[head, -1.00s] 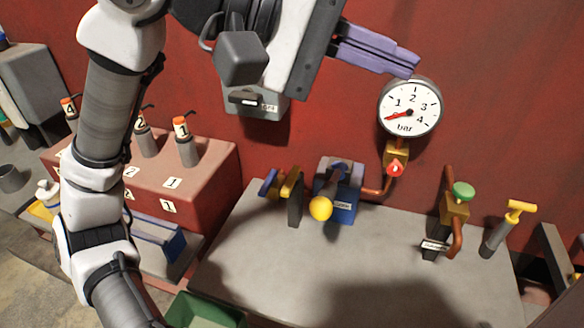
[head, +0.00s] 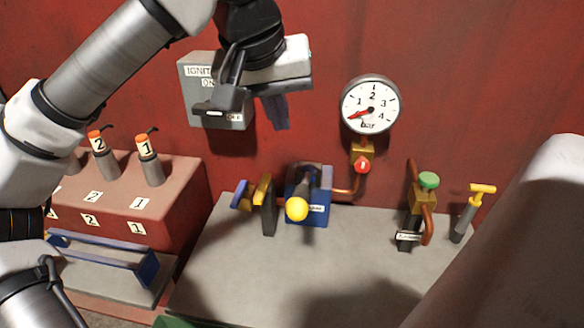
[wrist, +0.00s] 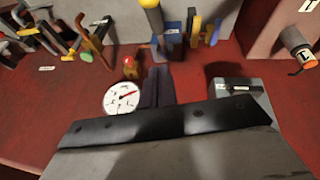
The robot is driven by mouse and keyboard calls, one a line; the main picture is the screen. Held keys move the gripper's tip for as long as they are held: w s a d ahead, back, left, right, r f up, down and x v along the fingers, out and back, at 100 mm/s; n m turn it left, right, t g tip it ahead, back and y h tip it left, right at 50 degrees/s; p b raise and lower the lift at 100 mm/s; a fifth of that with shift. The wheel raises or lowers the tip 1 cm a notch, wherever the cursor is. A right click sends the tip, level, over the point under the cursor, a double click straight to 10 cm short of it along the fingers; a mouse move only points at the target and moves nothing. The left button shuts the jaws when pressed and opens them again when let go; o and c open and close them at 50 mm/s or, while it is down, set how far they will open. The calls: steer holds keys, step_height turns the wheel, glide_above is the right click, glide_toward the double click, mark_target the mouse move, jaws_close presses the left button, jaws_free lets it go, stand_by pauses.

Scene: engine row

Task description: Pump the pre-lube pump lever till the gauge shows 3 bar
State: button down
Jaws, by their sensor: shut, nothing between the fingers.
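The blue pre-lube pump (head: 322,212) stands at the back of the grey bench. Its lever ends in a yellow ball (head: 297,209) that points toward the camera. The pump (wrist: 172,46) and the yellow ball (wrist: 150,3) also show at the top of the wrist view. The round white gauge (head: 371,104) is on the red wall above. Its red needle points lower left, below the 1, near the zero end. My gripper (head: 281,126) has purple fingers, shut and empty, pointing down. It is above and left of the pump, apart from the lever.
A grey ignition box (head: 200,75) is on the wall behind my gripper. A red valve knob (head: 362,166), a green-capped valve (head: 428,181) and a yellow T-handle (head: 482,189) stand to the right. A red block (head: 120,200) with numbered plugs is left. The bench front (head: 250,285) is clear.

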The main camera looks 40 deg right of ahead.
steer(key=p, duration=0.3)
glide_above(299, 189)
steer(key=f, duration=0.6)
steer(key=w+f, duration=0.1)
steer(key=f, duration=0.2)
steer(key=shift+a+f, duration=0.15)
steer(key=shift+a, duration=0.15)
steer(key=shift+s+a+f+p, duration=0.2)
steer(key=shift+s+f, duration=0.1)
steer(key=shift+f, duration=0.25)
steer(key=shift+s+a+f+p, duration=0.1)
steer(key=shift+s+f+p, duration=0.15)
steer(key=shift+f, duration=0.25)
steer(key=shift+s+a+f, duration=0.1)
steer(key=shift+s+f, duration=0.15)
steer(key=shift+f, duration=0.45)
